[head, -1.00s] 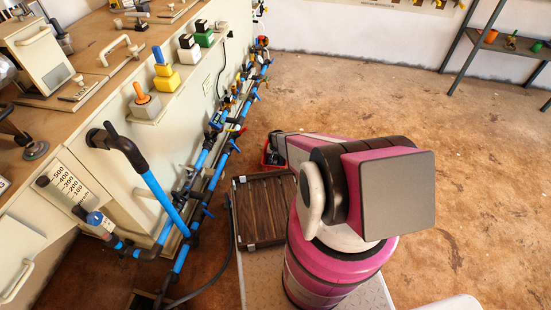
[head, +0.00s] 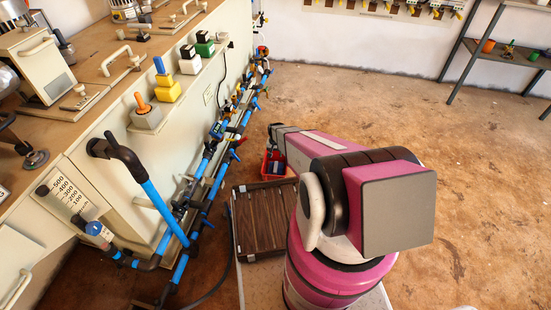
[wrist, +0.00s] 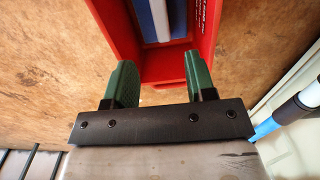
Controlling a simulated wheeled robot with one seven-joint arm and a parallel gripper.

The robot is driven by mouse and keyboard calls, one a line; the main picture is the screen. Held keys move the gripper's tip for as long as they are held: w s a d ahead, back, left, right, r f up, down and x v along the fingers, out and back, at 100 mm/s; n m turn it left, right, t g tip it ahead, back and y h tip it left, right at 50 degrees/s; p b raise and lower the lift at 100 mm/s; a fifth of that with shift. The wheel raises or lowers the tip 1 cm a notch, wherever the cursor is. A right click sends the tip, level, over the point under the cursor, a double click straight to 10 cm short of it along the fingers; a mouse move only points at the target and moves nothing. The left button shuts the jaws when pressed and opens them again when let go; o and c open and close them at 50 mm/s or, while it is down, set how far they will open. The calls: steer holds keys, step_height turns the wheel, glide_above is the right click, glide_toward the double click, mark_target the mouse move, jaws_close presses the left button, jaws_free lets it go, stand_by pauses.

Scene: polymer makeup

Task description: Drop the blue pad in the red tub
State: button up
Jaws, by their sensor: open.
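The red tub (head: 265,172) stands on the floor beyond the dark slatted crate, partly hidden by my arm. In the wrist view the red tub (wrist: 205,45) lies just ahead of my fingertips. Inside it is a blue and white striped thing (wrist: 160,20), which looks like the blue pad; its far end is cut off by the frame. Something dark blue (head: 277,168) also shows in the tub in the head view. My gripper (wrist: 158,75) has two green fingers, spread apart with nothing between them, at the near end wall of the tub. The head view hides the fingers.
A brown slatted crate (head: 262,220) sits in front of the tub. Blue pipes with valves (head: 217,170) run along the cream cabinet at left. A metal shelf (head: 500,50) stands at the far right. The brown floor at right (head: 470,170) is clear.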

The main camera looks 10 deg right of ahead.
steer(key=s+r+n, duration=0.1)
steer(key=s+r, duration=0.6)
steer(key=r, duration=0.5)
steer(key=s+r+n, duration=0.1)
steer(key=s+r, duration=0.7)
steer(key=r, duration=0.5)
steer(key=s+r+n, duration=0.1)
steer(key=s+r, duration=0.6)
steer(key=r, duration=0.6)
steer(key=shift+s+r, duration=0.15)
steer(key=shift+r, duration=0.1)
